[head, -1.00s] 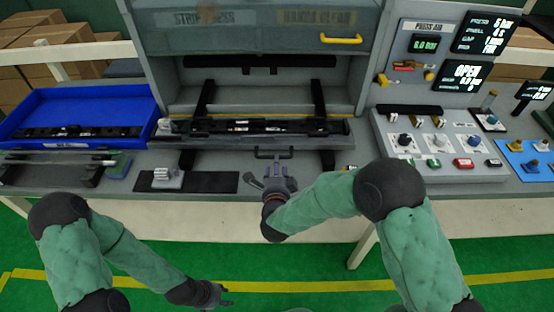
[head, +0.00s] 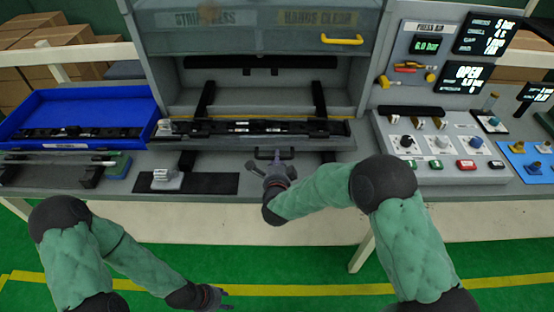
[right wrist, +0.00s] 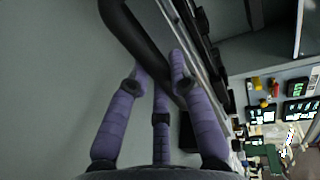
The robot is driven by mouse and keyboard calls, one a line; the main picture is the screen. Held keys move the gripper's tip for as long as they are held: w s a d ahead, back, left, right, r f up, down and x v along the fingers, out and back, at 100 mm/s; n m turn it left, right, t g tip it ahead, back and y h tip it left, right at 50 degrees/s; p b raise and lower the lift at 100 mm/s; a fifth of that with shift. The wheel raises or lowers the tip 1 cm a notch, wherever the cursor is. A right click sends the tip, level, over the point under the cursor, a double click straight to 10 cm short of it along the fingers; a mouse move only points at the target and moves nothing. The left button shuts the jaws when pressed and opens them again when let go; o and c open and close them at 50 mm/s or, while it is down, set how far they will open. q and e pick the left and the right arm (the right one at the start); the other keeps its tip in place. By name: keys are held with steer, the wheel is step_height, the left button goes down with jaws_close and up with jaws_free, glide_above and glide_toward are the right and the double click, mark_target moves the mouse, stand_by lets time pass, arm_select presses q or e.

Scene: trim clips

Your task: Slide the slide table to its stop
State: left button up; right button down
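The slide table (head: 320,144) is a grey plate at the front of the press opening, carrying a long black trim strip (head: 250,127). Its black bar handle (head: 284,150) sticks out at the front edge. My right gripper (head: 271,164) is just in front of the handle. In the right wrist view its purple fingers (right wrist: 158,75) are spread, with the black handle (right wrist: 125,25) crossing near their tips; I cannot tell whether they touch it. My left gripper (head: 224,298) hangs low in front of the bench, away from everything, its fingers apart and empty.
A blue tray (head: 80,98) with black strips stands at the left. A metal clip block (head: 166,178) sits on a black mat (head: 213,184). The button panel (head: 440,150) is at the right. The raised press guard (head: 250,40) has a yellow handle (head: 342,40).

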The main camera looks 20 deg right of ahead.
mark_target(278, 136)
steer(key=shift+w+d+b, duration=0.15)
steer(key=shift+w+b, duration=0.2)
steer(key=shift+w, duration=0.15)
steer(key=b+x, duration=0.1)
steer(key=x, duration=0.2)
steer(key=r+b+x, duration=0.1)
steer(key=b+x, duration=0.1)
steer(key=x, duration=0.2)
steer(key=r+b+x, duration=0.1)
steer(key=x, duration=0.3)
steer(key=shift+w+d, duration=0.2)
steer(key=shift+w, duration=0.15)
steer(key=r+x, duration=0.1)
steer(key=x, duration=0.3)
steer(key=r+b+x, duration=0.1)
steer(key=x, duration=0.7)
steer(key=shift+w+d+r+b, duration=0.1)
steer(key=shift+w+r+b, duration=0.25)
steer(key=shift+w, duration=0.1)
steer(key=shift+w+d, duration=0.1)
steer(key=shift+w, duration=0.3)
steer(key=shift+r, duration=0.25)
steer(key=shift+d, duration=0.1)
